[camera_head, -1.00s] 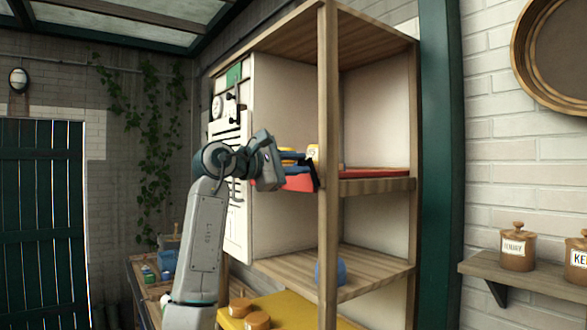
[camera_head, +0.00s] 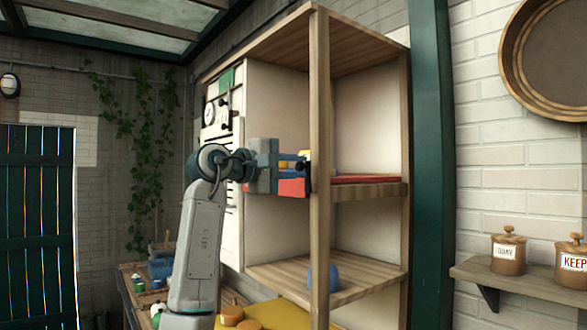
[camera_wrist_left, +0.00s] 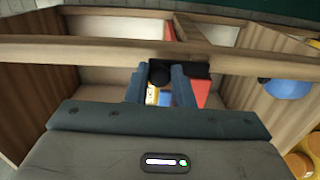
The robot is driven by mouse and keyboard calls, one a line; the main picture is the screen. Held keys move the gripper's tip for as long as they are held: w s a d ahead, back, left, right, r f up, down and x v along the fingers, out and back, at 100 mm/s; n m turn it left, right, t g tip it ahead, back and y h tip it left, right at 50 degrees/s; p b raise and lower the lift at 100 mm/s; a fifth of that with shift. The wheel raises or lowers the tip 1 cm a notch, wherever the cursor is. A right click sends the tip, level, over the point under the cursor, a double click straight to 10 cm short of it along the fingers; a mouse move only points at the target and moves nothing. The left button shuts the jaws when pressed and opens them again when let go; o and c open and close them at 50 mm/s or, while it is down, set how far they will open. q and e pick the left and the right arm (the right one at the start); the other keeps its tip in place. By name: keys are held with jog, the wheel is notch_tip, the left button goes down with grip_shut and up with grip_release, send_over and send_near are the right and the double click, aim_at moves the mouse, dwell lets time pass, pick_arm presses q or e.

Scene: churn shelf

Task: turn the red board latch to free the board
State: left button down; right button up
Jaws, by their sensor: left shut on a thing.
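The middle shelf holds a red board (camera_head: 365,179), partly hidden behind the front post and my left gripper. Its red also shows in the left wrist view (camera_wrist_left: 201,92). A dark latch (camera_head: 306,174) sits against the post at board height. In the left wrist view it appears as a black knob (camera_wrist_left: 159,74) with a black bar running right along the wooden post. My left gripper (camera_head: 300,172) reaches in from the left, its two fingers on either side of the knob, shut on it. The bar's exact angle is hard to tell in the head view.
The front post (camera_head: 319,230) stands close to my left gripper. A blue round object (camera_head: 331,278) sits on the lower shelf. Small yellow and blue items show behind the fingers. Wooden jars (camera_head: 508,254) stand on a wall shelf at the right.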

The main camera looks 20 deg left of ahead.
pick_arm(q)
jog(key=c, duration=1.3)
grip_release()
jog(key=shift+s+a+f, duration=0.1)
jog(key=shift+s, duration=0.15)
jog(key=b+v, duration=0.5)
jog(key=v, duration=0.5)
jog(key=shift+s+a, duration=0.1)
